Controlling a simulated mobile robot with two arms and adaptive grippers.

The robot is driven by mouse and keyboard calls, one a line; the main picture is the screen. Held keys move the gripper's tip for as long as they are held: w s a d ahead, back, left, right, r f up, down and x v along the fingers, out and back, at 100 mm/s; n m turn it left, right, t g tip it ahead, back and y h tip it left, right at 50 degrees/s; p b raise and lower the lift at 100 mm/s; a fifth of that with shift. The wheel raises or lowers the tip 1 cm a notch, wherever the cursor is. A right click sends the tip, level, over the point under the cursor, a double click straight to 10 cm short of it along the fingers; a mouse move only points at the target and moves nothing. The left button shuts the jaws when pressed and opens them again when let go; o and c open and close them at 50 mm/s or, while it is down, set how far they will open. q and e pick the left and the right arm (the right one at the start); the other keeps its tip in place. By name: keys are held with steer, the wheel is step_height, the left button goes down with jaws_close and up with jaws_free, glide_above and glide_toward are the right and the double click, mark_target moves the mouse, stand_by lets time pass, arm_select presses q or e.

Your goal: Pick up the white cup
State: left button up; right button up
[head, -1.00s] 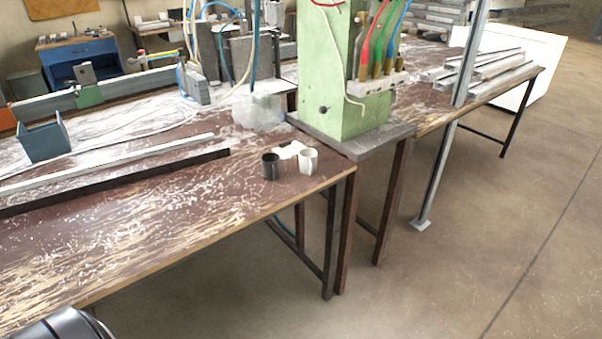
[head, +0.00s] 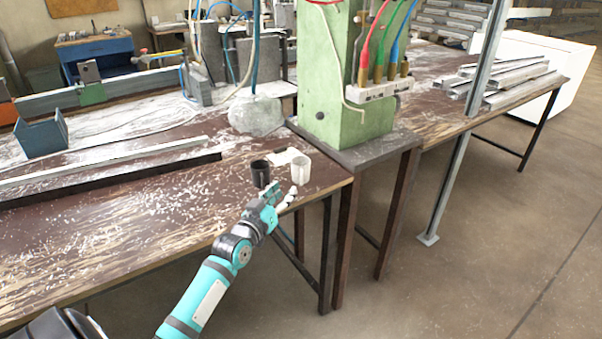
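The white cup (head: 300,170) stands upright near the right end of the brown workbench, close to its front edge. A black cup (head: 260,174) stands just left of it. My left gripper (head: 283,191) is in front of the two cups at the bench edge, with its fingers pointing toward them. The fingers are small in the view; a teal part lies by the black cup and a pale part lies below the white cup. I cannot tell whether the fingers are open or touch either cup. My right gripper is not in view.
A green machine (head: 345,80) with cables stands right of the cups. A small white item (head: 283,157) lies behind them. A blue bin (head: 42,137) and long metal profiles (head: 110,158) lie to the left. The bench's front left area is clear.

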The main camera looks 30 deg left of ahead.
mark_target(301, 173)
arm_select(q)
steer(key=w, duration=0.3)
steer(key=shift+w+a, duration=0.25)
steer(key=shift+w, duration=0.15)
steer(key=w, duration=0.5)
steer(key=shift+w+a+f, duration=0.15)
steer(key=shift+w+f, duration=0.15)
steer(key=shift+f, duration=0.05)
jaws_close()
